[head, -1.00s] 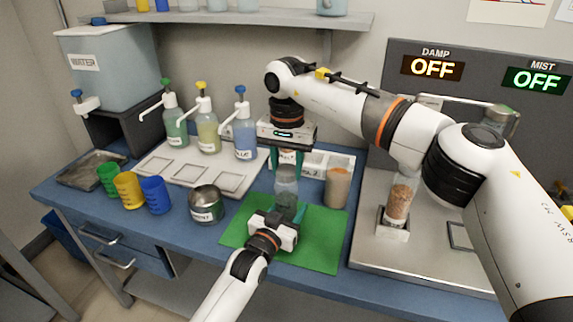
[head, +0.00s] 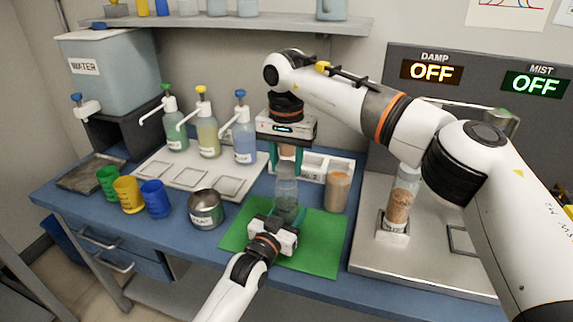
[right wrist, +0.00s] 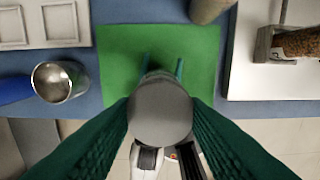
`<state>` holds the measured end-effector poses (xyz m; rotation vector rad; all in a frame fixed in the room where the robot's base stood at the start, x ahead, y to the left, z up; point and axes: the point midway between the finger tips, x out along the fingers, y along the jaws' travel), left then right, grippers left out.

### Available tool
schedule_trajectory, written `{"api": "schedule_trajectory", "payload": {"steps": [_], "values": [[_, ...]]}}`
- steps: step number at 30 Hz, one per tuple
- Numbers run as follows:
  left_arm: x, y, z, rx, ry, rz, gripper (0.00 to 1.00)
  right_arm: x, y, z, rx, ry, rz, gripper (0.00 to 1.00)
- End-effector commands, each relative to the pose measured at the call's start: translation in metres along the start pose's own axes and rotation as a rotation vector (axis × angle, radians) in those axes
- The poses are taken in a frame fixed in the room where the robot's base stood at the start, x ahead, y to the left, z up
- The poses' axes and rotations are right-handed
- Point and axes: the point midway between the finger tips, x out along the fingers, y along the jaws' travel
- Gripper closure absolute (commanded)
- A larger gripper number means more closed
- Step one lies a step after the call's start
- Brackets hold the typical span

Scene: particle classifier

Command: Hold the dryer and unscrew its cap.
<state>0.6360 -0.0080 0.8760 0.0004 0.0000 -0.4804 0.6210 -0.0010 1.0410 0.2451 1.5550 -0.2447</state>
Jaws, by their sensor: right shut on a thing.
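The dryer (head: 286,188) is a clear upright bottle with a grey cap, standing over the green mat (head: 318,245). My left gripper (head: 288,212) reaches in from the front and is closed around the bottle's lower part; its teal fingertips also show in the right wrist view. My right gripper (head: 287,165) points straight down over the bottle and is shut on the cap (right wrist: 160,108), whose round grey top lies between the green fingers in the right wrist view. The fingers partly hide the cap in the head view, and I cannot tell whether it is still joined to the bottle.
A jar of brown particles (head: 337,191) stands close right of the dryer. A metal cup (head: 205,210) is left of the mat, with coloured cups beyond. Pump bottles (head: 244,140) stand behind. A particle-filled tube (head: 399,205) sits on the metal machine at right.

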Motion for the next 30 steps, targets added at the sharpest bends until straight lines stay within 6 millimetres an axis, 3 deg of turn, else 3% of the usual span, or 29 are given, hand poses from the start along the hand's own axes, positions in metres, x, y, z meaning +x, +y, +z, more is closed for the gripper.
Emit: {"api": "schedule_trajectory", "payload": {"steps": [12,22,29,30], "values": [[0.000,0.000,-0.002,0.000,0.003,0.000,1.00,-0.003,0.000,0.000,-0.001,0.000,0.000,0.88],[0.000,0.000,-0.002,0.000,0.003,0.000,1.00,-0.038,0.000,0.000,0.000,-0.001,0.001,0.88],[0.000,0.000,-0.002,0.000,0.003,0.000,1.00,-0.042,0.000,0.000,-0.001,0.001,0.000,0.88],[0.000,0.000,-0.002,0.000,0.003,0.000,0.48,-0.042,0.000,0.000,-0.001,0.001,0.000,0.88]]}}
